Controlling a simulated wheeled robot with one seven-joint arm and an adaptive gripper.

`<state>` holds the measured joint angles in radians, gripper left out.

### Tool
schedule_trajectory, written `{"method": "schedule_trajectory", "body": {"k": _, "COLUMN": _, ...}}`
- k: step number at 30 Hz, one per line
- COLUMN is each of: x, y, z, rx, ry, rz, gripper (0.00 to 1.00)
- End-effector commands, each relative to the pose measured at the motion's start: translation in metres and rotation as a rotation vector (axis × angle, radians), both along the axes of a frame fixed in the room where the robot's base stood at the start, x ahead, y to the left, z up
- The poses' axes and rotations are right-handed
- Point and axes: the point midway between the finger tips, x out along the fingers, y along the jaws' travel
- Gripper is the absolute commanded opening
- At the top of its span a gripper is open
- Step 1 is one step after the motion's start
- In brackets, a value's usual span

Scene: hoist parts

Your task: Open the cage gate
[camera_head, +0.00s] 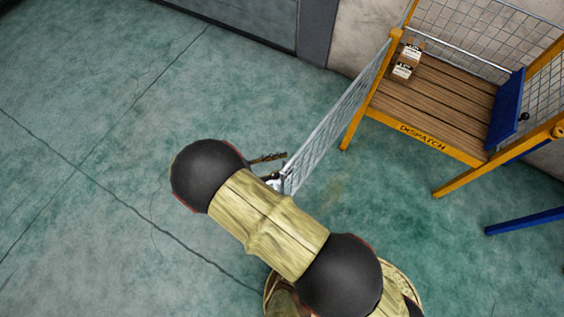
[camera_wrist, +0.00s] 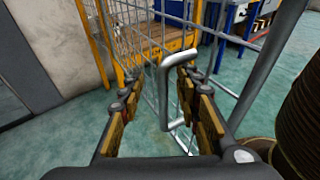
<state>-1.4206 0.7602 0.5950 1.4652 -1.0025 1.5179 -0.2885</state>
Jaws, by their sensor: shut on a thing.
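The cage gate (camera_head: 337,117) is a grey wire-mesh panel, seen nearly edge-on in the head view. It stands swung out from the yellow cage frame (camera_head: 357,119), so the front of the cage is open. In the wrist view the gate's grey tube frame (camera_wrist: 262,75) and its bent silver handle (camera_wrist: 163,100) show close up. My gripper (camera_wrist: 160,76) is shut on the handle, with a finger on each side of it. In the head view my gripper (camera_head: 272,177) is at the gate's free end, partly hidden by my arm.
The cage has a plank floor (camera_head: 440,100) and a front rail marked "DISPATCH". Small labelled boxes (camera_head: 404,68) sit at its back left, and a blue panel (camera_head: 506,108) stands at its right. A blue bar (camera_head: 525,221) lies right of the cage. Green floor left of the gate is clear.

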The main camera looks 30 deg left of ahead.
Motion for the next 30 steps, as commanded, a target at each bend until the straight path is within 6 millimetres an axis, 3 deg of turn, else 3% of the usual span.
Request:
{"method": "schedule_trajectory", "body": {"k": 1, "x": 0.003, "y": 0.008, "z": 0.010, "rx": 0.002, "ry": -0.017, "rz": 0.004, "gripper": 0.26}}
{"method": "schedule_trajectory", "body": {"k": 30, "x": -0.003, "y": 0.068, "z": 0.007, "rx": 0.002, "ry": -0.017, "rz": 0.002, "gripper": 0.26}}
